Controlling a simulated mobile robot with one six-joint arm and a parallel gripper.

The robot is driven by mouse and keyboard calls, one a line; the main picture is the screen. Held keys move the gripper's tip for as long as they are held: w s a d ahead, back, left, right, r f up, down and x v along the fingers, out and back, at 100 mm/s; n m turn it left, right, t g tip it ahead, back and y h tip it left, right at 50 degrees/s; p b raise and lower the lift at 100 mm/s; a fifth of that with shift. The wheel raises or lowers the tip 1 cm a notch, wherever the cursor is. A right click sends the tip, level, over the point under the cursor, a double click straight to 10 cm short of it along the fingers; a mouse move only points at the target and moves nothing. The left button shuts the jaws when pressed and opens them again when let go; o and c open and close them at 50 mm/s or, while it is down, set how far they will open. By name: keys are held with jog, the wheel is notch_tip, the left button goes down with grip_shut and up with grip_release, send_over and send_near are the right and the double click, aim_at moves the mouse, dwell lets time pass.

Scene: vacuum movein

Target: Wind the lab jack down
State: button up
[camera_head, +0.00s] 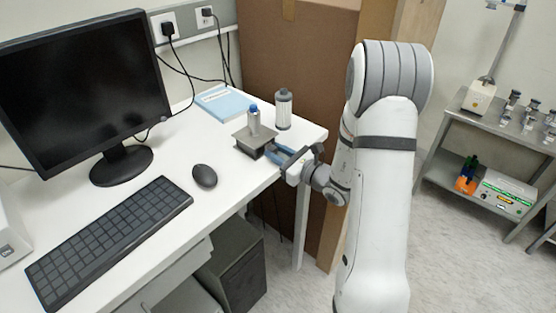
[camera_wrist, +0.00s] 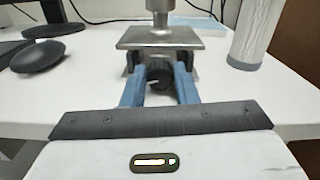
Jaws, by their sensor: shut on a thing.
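The lab jack (camera_head: 249,137) stands on the white desk near its right end, with a flat grey metal top plate. In the wrist view the jack's plate (camera_wrist: 158,38) is seen from the front, with a dark round knob (camera_wrist: 159,75) below it. A small metal vessel with a blue cap (camera_head: 253,119) stands upright on the plate. My gripper (camera_head: 275,152) reaches in from the right at the desk edge. Its blue fingers (camera_wrist: 160,80) are on either side of the knob and shut on it. The jack's lower parts are partly hidden by the fingers.
A grey-white cylinder (camera_head: 284,109) stands close behind the jack, to the right. A blue book (camera_head: 223,103), a mouse (camera_head: 204,176), a keyboard (camera_head: 108,245) and a monitor (camera_head: 83,88) are on the desk. A large brown cardboard box (camera_head: 300,60) stands behind the desk.

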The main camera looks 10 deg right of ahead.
jog(key=shift+n, duration=0.3)
jog(key=o, duration=1)
jog(key=b+v, duration=0.1)
jog(key=v, duration=0.7)
jog(key=shift+w+a, duration=0.1)
